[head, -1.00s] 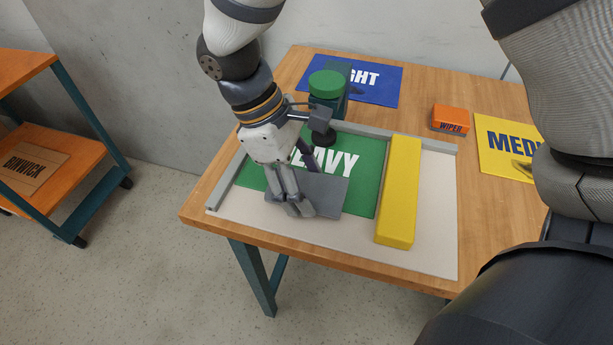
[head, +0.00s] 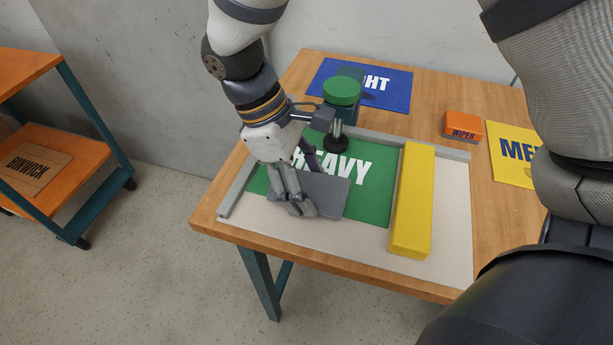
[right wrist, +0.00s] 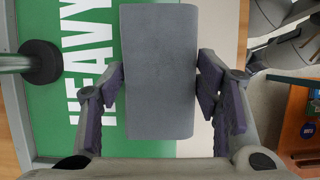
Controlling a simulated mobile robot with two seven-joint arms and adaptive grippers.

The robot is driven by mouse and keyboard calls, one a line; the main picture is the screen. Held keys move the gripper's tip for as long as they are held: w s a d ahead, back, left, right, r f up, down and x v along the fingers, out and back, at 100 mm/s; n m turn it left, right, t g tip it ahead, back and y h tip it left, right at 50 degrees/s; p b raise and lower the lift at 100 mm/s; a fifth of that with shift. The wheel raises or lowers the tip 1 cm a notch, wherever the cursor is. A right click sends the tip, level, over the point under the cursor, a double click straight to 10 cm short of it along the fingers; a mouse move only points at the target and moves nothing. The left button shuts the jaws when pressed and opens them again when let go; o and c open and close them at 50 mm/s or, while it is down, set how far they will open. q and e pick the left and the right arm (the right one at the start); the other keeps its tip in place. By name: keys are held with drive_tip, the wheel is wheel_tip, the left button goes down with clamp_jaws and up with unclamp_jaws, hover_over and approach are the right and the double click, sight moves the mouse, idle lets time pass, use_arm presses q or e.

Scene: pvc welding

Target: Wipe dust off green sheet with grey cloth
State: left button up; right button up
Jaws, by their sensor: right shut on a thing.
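The green sheet (head: 368,203), lettered HEAVY, lies flat on a pale board on the table. The grey cloth (head: 329,196) is a flat rectangle over the sheet's near edge; it also shows in the right wrist view (right wrist: 158,75). My right gripper (head: 296,206) is shut on the cloth, its fingers on opposite sides in the wrist view (right wrist: 160,95). Cloth and gripper hide part of the sheet. I cannot make out dust on the visible green. My left gripper is not in view.
A green-topped post (head: 342,92) with a black foot (head: 336,143) stands at the sheet's back. A yellow bar (head: 412,205) lies right of the sheet. A grey rail (head: 235,184) borders the board's left. An orange WIPER box (head: 463,127) and blue sheet (head: 400,100) lie farther back.

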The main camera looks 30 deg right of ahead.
drive_tip(key=shift+s+a, duration=0.15)
drive_tip(key=shift+a, duration=0.05)
wheel_tip(320, 180, up, 3)
drive_tip(key=shift+s+a+f, duration=0.1)
drive_tip(key=shift+f, duration=0.1)
drive_tip(key=shift+r, duration=2.85)
